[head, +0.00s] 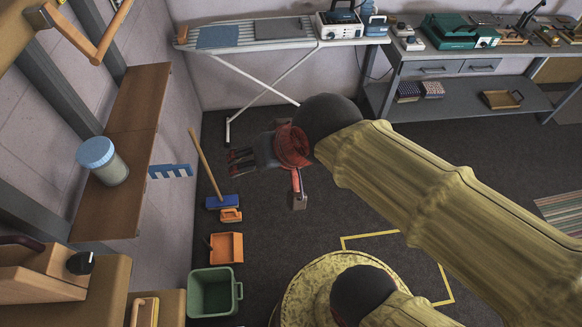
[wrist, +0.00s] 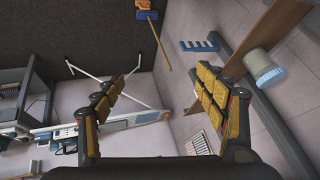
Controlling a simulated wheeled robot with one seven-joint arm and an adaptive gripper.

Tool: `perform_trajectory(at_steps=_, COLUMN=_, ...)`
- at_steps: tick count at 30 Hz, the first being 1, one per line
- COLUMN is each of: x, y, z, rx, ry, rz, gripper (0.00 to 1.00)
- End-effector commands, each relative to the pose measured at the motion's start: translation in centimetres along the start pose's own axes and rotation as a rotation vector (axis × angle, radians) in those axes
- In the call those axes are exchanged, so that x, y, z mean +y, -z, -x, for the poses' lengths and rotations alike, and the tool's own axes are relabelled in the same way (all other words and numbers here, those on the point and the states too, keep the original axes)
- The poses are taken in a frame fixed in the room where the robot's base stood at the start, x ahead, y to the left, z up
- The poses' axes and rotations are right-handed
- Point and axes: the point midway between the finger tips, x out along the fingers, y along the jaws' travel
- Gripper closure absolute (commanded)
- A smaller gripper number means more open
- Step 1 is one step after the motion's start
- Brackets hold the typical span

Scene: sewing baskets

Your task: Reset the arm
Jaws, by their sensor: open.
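My gripper (head: 231,161) is in the middle of the head view, at the end of my yellow-sleeved arm. It points left, over the dark floor and in front of the ironing board. In the wrist view my gripper (wrist: 164,78) has its two padded fingers spread wide apart. Nothing is between the fingers, and neither finger touches anything that I can see.
A wall shelf (head: 105,205) with a blue-lidded jar (head: 111,168) is left of my gripper. The ironing board (head: 255,38) and workbench (head: 462,55) stand behind. A broom (head: 207,165), orange dustpan (head: 226,247) and green bin (head: 210,293) are on the floor.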

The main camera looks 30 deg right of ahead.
Motion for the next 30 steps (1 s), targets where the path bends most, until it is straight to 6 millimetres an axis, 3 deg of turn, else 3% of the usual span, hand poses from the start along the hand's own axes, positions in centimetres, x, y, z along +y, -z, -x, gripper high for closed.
perform_trajectory(at_steps=3, x=3.7, y=-1.7, z=1.7, rx=-0.04, ry=-0.092, rz=0.163, gripper=0.28)
perform_trajectory(at_steps=7, x=5.5, y=-2.7, z=2.5, rx=-0.073, ry=-0.138, rz=0.253, gripper=0.28)
perform_trajectory(at_steps=17, x=5.8, y=-2.9, z=2.5, rx=-0.079, ry=-0.143, rz=0.269, gripper=0.28)
perform_trajectory(at_steps=30, x=7.0, y=-5.6, z=-1.9, rx=-0.079, ry=-0.142, rz=0.267, gripper=0.28)
